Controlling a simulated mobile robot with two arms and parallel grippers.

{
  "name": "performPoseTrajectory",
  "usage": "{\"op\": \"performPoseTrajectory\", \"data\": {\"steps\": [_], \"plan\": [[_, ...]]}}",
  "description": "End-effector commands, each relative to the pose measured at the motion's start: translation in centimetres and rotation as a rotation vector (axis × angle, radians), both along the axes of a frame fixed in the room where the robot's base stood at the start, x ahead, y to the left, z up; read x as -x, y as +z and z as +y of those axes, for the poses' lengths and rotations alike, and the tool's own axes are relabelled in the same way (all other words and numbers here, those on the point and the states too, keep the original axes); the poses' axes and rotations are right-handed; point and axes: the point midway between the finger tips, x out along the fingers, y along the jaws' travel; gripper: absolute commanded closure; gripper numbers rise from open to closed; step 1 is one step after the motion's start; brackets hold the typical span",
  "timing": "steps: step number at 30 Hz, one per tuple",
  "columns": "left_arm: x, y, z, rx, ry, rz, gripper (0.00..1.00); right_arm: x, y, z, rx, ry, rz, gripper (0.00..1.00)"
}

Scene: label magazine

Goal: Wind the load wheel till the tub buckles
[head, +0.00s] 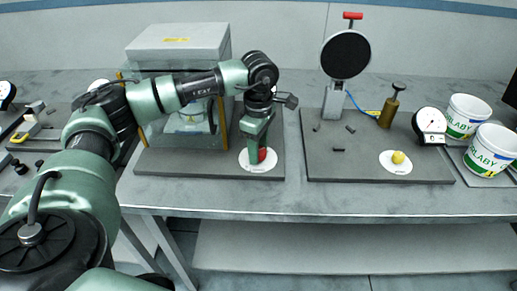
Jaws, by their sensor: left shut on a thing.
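The load wheel looks to be the white disc (254,168) at the front right of the left grey base plate. A red knob (262,156) stands on this disc. My left gripper (261,150) points down over the disc and is shut on the red knob. The tub (190,122) stands in the press with yellow posts, behind my left arm; the arm hides much of it, so its shape cannot be told. My right gripper is not in view.
The press has a big grey top block (178,42). To the right, another grey plate (325,170) bears a round black head on a stand (346,55), a brass plunger (390,106) and a yellow knob (398,157). White tubs (490,150) and a dial (430,122) stand at far right.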

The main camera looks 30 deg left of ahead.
Motion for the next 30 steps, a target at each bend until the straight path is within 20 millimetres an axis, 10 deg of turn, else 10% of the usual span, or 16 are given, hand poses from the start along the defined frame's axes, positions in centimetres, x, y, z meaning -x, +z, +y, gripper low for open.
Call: {"op": "performPoseTrajectory", "data": {"steps": [6,7,9,20,30], "plan": [[-0.1,0.2,0.0,0.001,0.001,-0.004,0.98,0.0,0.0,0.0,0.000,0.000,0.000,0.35],[-0.1,0.2,0.0,0.001,0.002,-0.004,0.49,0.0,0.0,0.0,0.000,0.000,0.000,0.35],[-0.1,0.2,0.0,0.001,0.002,-0.004,0.35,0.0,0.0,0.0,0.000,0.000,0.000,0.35],[-0.1,0.5,0.0,0.002,0.002,-0.003,0.35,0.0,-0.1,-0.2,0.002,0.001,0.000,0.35],[-0.1,5.7,0.0,0.001,0.001,-0.006,0.35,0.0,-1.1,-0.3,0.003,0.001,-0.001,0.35]]}}
